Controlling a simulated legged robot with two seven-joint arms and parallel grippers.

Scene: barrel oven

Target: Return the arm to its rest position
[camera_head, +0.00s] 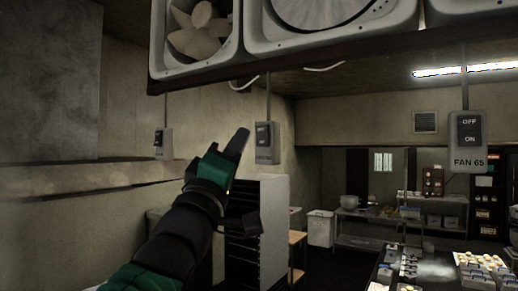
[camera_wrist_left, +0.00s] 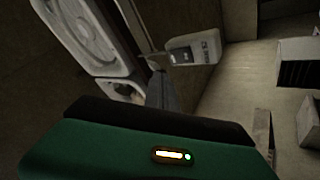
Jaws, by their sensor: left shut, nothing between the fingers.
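My left arm comes up from the bottom left in the head view, with green and black parts. Its gripper (camera_head: 240,143) is shut and empty, with the fingers pointing up and to the right. It appears in front of the wall, beside a grey switch box (camera_head: 267,143) in the picture; I cannot tell the gap in depth. In the left wrist view the dark finger (camera_wrist_left: 160,90) points up toward a switch box (camera_wrist_left: 192,50). My right gripper is in neither view.
Fans in a metal housing (camera_head: 330,42) hang overhead. A switch box marked FAN 65 (camera_head: 468,142) hangs at the right, another (camera_head: 163,144) at the left. A pale cabinet (camera_head: 272,215) stands behind my arm. A table with trays (camera_head: 432,272) is at the lower right.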

